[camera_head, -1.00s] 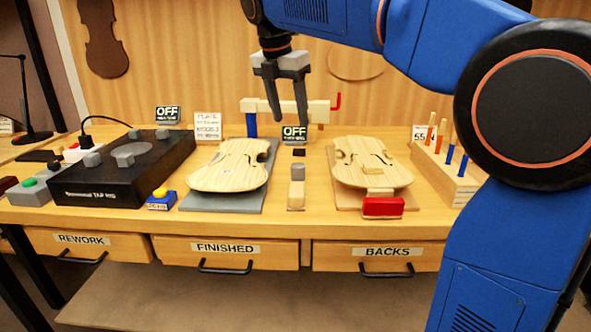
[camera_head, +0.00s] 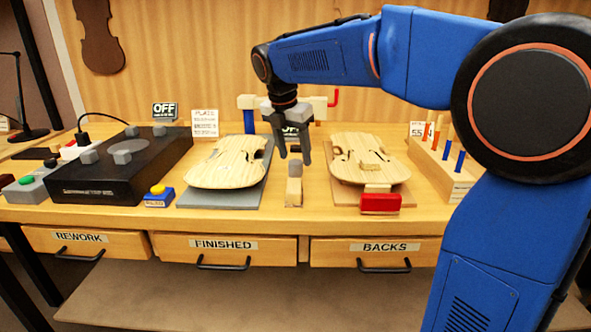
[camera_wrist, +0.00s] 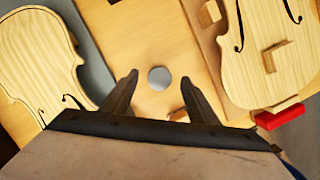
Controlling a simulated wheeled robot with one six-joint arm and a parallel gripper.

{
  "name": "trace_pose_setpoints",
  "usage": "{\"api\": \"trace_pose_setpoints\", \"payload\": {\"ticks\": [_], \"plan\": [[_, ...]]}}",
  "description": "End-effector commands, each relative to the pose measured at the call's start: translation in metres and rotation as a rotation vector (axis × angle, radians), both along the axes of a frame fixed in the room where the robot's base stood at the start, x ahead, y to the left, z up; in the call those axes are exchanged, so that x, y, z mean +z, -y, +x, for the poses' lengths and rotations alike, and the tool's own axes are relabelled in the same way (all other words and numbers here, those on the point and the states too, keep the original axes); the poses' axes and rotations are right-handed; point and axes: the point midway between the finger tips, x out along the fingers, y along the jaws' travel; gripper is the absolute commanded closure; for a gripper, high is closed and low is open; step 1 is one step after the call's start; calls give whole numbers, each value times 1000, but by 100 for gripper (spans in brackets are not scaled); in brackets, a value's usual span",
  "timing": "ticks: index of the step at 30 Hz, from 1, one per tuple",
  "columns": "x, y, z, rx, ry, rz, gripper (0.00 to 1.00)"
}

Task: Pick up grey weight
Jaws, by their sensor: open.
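The grey weight (camera_wrist: 159,77) shows from above as a small round disc on the bench in the wrist view. In the head view its grey top (camera_head: 295,168) shows just behind a small wooden block (camera_head: 293,193), between the two violin plates. My gripper (camera_head: 294,158) is open and empty above the weight, fingers pointing down. In the wrist view the weight appears between the two fingertips of my gripper (camera_wrist: 159,77), with a gap on each side. The wooden block (camera_wrist: 179,115) is partly hidden by the gripper there.
Violin plates lie left (camera_head: 227,163) and right (camera_head: 368,160) of the weight. A red-fronted block (camera_head: 380,204) stands before the right plate. A black box (camera_head: 120,175) with grey pieces is at left. A wooden rack (camera_head: 440,168) is at right. A sign and clamp stand behind.

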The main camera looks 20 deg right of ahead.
Motion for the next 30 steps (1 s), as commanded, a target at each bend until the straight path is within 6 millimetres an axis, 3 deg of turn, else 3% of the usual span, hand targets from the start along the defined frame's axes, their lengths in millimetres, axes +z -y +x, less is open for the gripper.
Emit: {"api": "trace_pose_setpoints", "payload": {"ticks": [6, 16, 23, 30], "plan": [[-28, 4, 3, 0, -1, 0, 46], [-34, 5, 5, 1, 1, 0, 46], [-34, 5, 5, 1, 1, 0, 99], [-33, 5, 5, 1, 1, 1, 100]]}}
